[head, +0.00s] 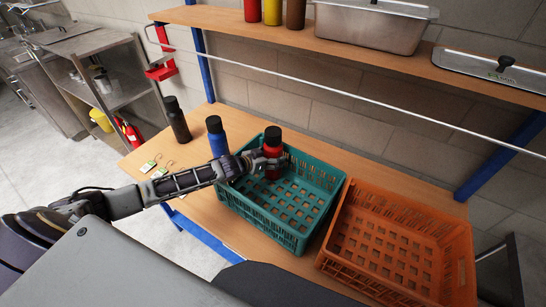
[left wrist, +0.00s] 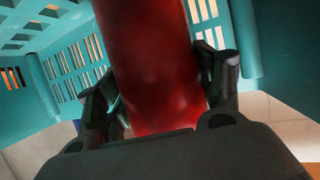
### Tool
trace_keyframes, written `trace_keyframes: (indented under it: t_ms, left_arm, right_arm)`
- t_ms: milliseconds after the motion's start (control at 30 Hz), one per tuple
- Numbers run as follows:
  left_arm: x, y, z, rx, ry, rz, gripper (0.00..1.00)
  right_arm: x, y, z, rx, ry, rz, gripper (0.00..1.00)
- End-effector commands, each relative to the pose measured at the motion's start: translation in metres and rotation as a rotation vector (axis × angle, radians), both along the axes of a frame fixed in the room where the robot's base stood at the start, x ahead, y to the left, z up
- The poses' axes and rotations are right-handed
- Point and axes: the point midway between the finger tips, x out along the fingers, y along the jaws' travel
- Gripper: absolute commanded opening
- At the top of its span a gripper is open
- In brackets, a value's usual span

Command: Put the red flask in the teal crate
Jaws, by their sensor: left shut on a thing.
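The red flask (head: 273,148) has a black cap and is upright in the back left part of the teal crate (head: 318,222). My left gripper (head: 270,163) is shut on the flask, reaching over the crate's left side. In the left wrist view the red flask (left wrist: 155,60) stands between the two fingers, with the teal crate's wall (left wrist: 240,40) behind it. The flask's base is hidden, so I cannot tell whether it touches the crate floor. My right gripper is not in view.
An orange crate (head: 345,262) stands right of the teal one. A blue flask (head: 216,140) and a black flask (head: 177,122) stand to the left on the wooden table (head: 195,208). A shelf (head: 300,38) with bottles and metal pans runs above the back.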

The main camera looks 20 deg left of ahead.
Motion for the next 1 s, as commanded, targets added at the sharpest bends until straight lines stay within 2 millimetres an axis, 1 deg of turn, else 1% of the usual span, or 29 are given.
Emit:
trace_keyframes:
  t_ms: [33,67,200,667,867,1000]
  left_arm:
    - [0.001,0.000,0.000,-0.002,-0.003,-0.001,0.32]
    - [0.000,0.000,-0.001,0.000,0.000,0.000,0.72]
    - [0.000,0.000,-0.001,0.000,0.000,0.000,0.89]
    - [0.000,0.000,0.002,0.000,0.000,0.000,0.89]
    - [-0.005,0.003,0.004,-0.001,0.000,0.000,0.89]
    - [-0.012,0.006,0.006,0.000,0.001,0.001,0.89]
  right_arm:
    - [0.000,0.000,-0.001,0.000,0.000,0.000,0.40]
    - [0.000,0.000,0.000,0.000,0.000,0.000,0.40]
    - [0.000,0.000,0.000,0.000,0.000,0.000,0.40]
    - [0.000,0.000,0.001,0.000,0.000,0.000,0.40]
    - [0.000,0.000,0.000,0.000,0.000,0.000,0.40]
    - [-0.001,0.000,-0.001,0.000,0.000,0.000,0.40]
